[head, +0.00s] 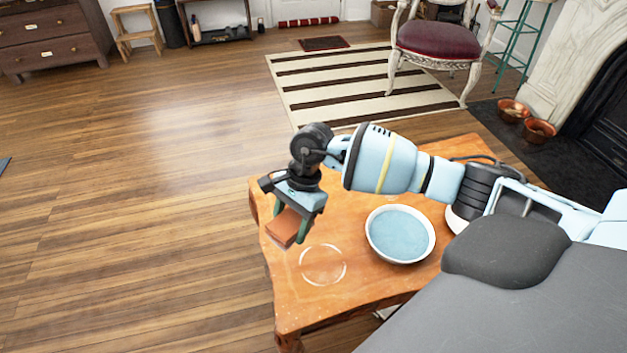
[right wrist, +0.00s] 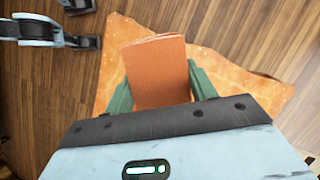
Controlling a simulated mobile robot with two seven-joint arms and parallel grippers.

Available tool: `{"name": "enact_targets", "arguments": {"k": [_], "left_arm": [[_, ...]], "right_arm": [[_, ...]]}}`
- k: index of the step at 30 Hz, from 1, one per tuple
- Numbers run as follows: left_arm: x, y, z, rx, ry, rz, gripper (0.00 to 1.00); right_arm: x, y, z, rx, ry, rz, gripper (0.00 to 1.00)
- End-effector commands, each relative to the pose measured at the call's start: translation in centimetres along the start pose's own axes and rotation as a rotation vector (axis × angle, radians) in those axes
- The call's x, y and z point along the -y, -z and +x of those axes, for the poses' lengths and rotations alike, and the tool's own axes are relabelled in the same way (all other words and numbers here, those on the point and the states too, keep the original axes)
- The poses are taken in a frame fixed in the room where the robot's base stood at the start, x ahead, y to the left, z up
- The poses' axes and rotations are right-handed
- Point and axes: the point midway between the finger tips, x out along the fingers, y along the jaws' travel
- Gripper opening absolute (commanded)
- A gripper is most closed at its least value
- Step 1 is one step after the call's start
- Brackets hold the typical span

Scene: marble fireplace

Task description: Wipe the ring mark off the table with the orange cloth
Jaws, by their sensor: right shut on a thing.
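The orange cloth (head: 286,228) is a folded block between the green fingers of my right gripper (head: 289,220), which is shut on it. In the right wrist view the cloth (right wrist: 156,72) stands out from between the fingers of the right gripper (right wrist: 160,88). The pale ring mark (head: 323,264) lies on the orange wooden table (head: 340,292), near its left edge. In the head view the cloth is up and left of the ring, apart from it. I cannot tell how high the cloth is above the table.
A white bowl with a pale blue inside (head: 400,235) stands right of the ring. Another white round thing (head: 456,220) is mostly hidden behind my right arm. A chair with a red seat (head: 436,40) stands beyond the table on a striped rug (head: 340,85). The floor to the left is clear.

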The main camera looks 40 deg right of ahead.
Motion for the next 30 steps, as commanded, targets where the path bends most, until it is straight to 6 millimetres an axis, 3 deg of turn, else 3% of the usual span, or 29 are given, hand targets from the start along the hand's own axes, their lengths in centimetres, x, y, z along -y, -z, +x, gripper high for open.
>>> {"name": "enact_targets", "arguments": {"k": [4, 10, 22, 30], "left_arm": [[-0.1, 1.1, -1.0, -0.013, 0.002, -0.002, 0.51], [-0.2, 1.4, -1.4, -0.016, 0.003, -0.004, 0.51], [-0.3, 1.1, -1.1, -0.011, 0.002, -0.006, 0.51], [-0.2, 0.8, -0.1, -0.013, 0.002, -0.003, 0.51]], "right_arm": [[-0.2, 3.7, 1.5, 0.0, 0.114, 0.287, 0.34], [-0.6, 6.8, 2.6, -0.001, 0.202, 0.489, 0.34], [-0.8, 7.5, 3.4, 0.0, 0.217, 0.528, 0.34], [-0.7, 7.5, 5.7, 0.001, 0.212, 0.521, 0.34]]}}
